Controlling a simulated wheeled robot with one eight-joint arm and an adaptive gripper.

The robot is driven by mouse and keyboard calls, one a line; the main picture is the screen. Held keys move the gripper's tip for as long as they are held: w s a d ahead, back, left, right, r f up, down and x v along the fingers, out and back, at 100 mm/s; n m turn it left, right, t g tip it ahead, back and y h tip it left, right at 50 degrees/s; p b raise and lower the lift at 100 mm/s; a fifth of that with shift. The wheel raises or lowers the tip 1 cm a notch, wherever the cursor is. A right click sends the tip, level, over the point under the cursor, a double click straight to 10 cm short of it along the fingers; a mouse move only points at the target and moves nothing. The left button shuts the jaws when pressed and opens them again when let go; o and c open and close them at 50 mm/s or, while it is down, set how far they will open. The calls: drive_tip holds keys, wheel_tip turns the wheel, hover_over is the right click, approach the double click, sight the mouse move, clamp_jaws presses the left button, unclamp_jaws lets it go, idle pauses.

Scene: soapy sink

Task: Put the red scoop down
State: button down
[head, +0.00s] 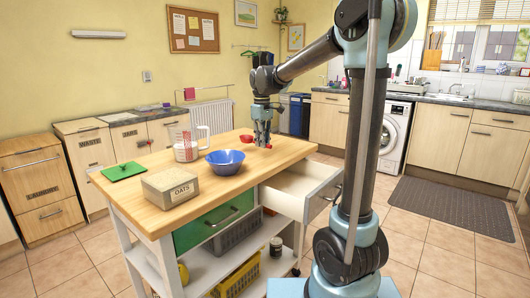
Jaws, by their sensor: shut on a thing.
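The small red scoop (247,138) is at my gripper (262,143), over the right part of the wooden worktop of the island. My gripper points down and is shut on the scoop.
A blue bowl (225,161) stands left of my gripper. Further left are a clear measuring jug (186,148), an OATS box (170,188) and a green lid (124,171). An open drawer (297,188) juts out on the island's right. The worktop's front right is clear.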

sight(262, 156)
drive_tip(key=shift+f, duration=2.05)
drive_tip(key=c, duration=1.6)
unclamp_jaws()
wheel_tip(262, 156, up, 12)
drive_tip(key=shift+s+r, duration=0.1)
drive_tip(key=shift+s, duration=0.05)
